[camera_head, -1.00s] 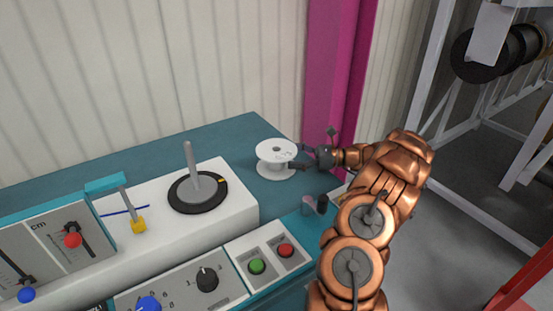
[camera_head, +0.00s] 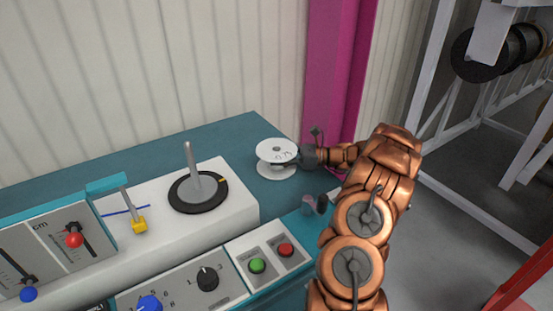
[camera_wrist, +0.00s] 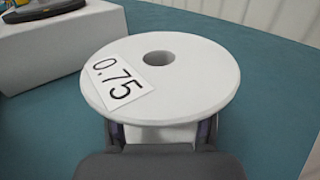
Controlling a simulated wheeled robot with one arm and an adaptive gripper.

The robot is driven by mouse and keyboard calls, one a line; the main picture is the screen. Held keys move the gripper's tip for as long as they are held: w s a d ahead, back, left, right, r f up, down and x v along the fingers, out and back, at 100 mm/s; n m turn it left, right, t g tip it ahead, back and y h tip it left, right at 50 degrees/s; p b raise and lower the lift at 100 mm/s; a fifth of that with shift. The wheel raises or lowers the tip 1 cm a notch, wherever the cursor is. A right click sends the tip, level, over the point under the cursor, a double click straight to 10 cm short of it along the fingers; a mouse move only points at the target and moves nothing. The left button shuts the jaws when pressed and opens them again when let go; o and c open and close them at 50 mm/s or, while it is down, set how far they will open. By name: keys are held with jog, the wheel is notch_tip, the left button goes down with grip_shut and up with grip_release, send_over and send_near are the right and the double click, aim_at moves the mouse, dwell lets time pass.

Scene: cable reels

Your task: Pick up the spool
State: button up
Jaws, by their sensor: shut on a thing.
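The white spool (camera_head: 276,152) stands upright on the teal tabletop, right of the machine. In the wrist view the spool (camera_wrist: 185,80) shows its round top flange with a centre hole and a label reading 0.75. My gripper (camera_head: 300,158) reaches it from the right, below the top flange. In the wrist view my gripper (camera_wrist: 160,132) has a finger on each side of the spool's core and is shut on it. The fingertips are partly hidden under the flange. The lower flange appears to rest on the table.
A white machine block (camera_head: 240,212) with an upright grey spindle on a black disc (camera_head: 198,193) stands to the left. A control panel with green (camera_head: 257,266) and red buttons is in front. A magenta post (camera_head: 333,90) and wall are behind. Bare teal tabletop (camera_head: 235,135) lies behind the block.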

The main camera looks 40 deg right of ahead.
grip_shut()
dwell(0.4)
notch_tip(320, 180, up, 10)
dwell(0.6)
